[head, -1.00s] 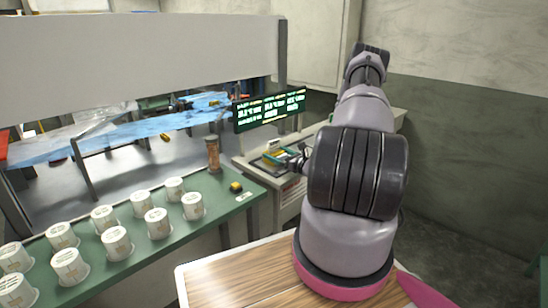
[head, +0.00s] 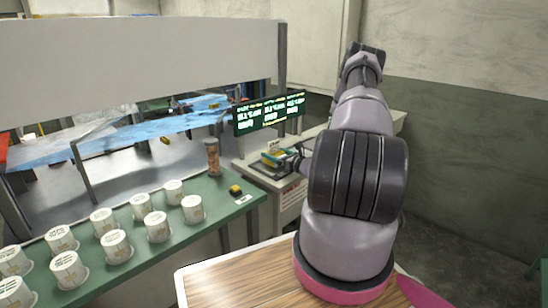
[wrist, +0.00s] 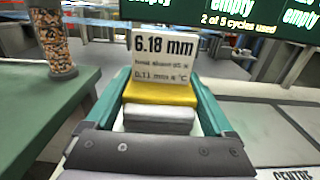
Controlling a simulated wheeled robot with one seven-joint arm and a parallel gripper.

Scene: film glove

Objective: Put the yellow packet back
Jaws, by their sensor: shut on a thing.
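The yellow packet (wrist: 160,92) sits between the teal fingers of my gripper (wrist: 160,84) in the wrist view. The gripper is shut on it. A pale folded-looking part (wrist: 158,118) lies on the near side of the yellow band; I cannot tell whether it belongs to the packet. In the head view the yellow packet (head: 272,158) is small and partly hidden by my gripper (head: 280,158), low over a dark flat piece (head: 262,168) on the pale counter. Whether the packet touches anything below is hidden.
A white card (wrist: 163,55) reading 6.18 mm stands just behind the packet. A display board (head: 270,111) hangs above and behind. A green bench (head: 140,245) on the left holds several white cups, a clear jar (head: 212,157) of pellets and a yellow-black button (head: 235,189).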

